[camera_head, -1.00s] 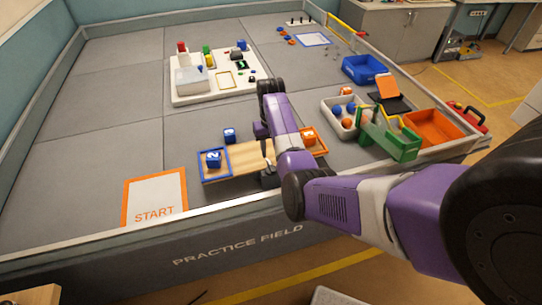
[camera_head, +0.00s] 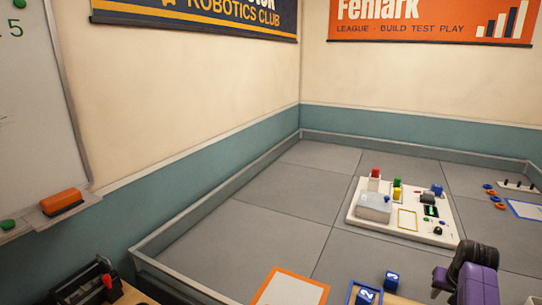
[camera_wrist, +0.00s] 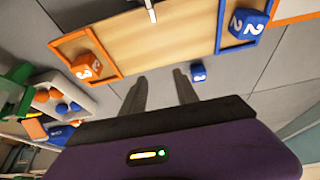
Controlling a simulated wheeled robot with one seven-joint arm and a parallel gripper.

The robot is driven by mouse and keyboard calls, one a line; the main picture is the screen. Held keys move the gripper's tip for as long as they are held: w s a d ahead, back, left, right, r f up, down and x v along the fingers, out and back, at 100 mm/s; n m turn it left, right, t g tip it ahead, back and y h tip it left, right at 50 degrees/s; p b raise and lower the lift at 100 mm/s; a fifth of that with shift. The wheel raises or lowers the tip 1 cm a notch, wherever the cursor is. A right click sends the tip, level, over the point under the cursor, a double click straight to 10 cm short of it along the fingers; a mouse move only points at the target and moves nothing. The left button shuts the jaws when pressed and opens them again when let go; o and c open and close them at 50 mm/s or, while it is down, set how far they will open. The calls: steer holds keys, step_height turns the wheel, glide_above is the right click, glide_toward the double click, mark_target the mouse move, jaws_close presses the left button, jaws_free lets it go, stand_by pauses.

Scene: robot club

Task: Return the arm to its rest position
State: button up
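My arm (camera_head: 478,272), purple and black, shows only in part at the lower right of the head view. In the wrist view my gripper (camera_wrist: 161,82) has its two dark fingers apart with nothing between them, so it is open and empty. Beyond the fingertips lies a wooden board (camera_wrist: 150,40). An orange cube (camera_wrist: 86,66) marked 3 sits in its orange frame, and a blue cube (camera_wrist: 247,24) marked 2 sits in its blue frame. Another blue cube (camera_wrist: 198,72) is on the grey floor just beyond the right finger, apart from it.
A white panel (camera_head: 368,227) with blocks and a grey box stands on the grey field. A tray of balls (camera_wrist: 85,100) and a green part (camera_wrist: 12,92) are left in the wrist view. The field's low border (camera_head: 215,215) runs along the wall. The field's left part is clear.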

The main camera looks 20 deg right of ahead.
steer(key=s+a+r+n+t+h, duration=0.1)
steer(key=s+a+r+n+t, duration=0.2)
steer(key=a, duration=0.7)
steer(key=s+a+r+n+t+h, duration=0.1)
steer(key=a+r+t+h, duration=0.1)
steer(key=a+t, duration=0.5)
steer(key=s+a+r+n+t+h, duration=0.1)
steer(key=s+a+r+n+t, duration=0.15)
steer(key=a, duration=0.95)
steer(key=s+a+r+n+y, duration=0.2)
steer(key=s+a+r+y, duration=0.1)
steer(key=s+a, duration=0.7)
steer(key=s+a+r+n+y, duration=0.1)
steer(key=s+a+y, duration=0.3)
steer(key=s+a, duration=0.6)
steer(key=shift+s+a+r+n, duration=0.2)
steer(key=shift+s+r+n, duration=0.15)
steer(key=shift+s+r, duration=0.45)
steer(key=shift+w+d+r+g, duration=0.1)
steer(key=shift+w+g, duration=0.05)
steer(key=shift+g, duration=0.1)
